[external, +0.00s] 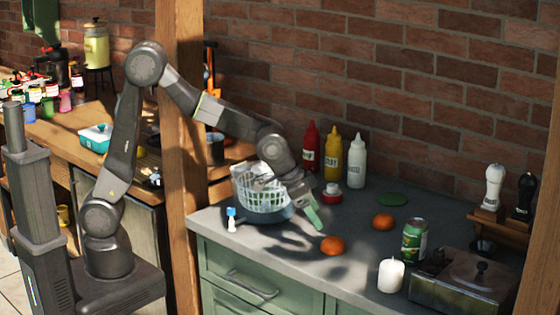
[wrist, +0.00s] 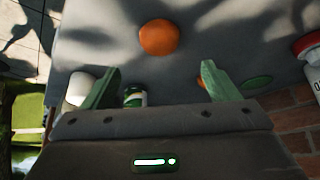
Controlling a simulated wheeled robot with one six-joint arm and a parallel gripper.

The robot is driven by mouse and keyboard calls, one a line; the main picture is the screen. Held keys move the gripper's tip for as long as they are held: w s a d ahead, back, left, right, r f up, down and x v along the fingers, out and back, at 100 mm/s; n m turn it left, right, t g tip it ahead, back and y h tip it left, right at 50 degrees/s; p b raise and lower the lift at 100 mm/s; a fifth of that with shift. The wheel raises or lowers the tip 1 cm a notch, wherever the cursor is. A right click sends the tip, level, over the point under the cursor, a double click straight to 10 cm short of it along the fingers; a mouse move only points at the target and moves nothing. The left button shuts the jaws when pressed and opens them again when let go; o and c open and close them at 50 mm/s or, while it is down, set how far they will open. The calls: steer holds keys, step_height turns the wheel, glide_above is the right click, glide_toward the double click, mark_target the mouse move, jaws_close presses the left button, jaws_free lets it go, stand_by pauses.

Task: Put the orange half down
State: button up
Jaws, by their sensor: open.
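A round orange fruit (external: 332,245) rests on the grey counter just right of and below my gripper (external: 314,221). In the wrist view this orange (wrist: 159,37) lies beyond the fingertips, roughly centred between them and apart from both. My gripper (wrist: 160,67) is open and empty, its two green fingers wide apart. A second orange fruit (external: 383,221) sits farther back to the right. It shows partly behind a finger in the wrist view (wrist: 201,83). I cannot tell which one is a cut half; no cut face shows.
A white basket (external: 262,190) stands left of my gripper. Sauce bottles (external: 333,157) stand behind it. A green can (external: 414,240), a white candle (external: 391,275) and a metal box (external: 462,287) are to the right. A flat green disc (external: 392,199) lies behind. Bare counter surrounds the front orange.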

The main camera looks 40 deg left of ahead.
steer(key=shift+v, duration=1.25)
steer(key=shift+c, duration=0.8)
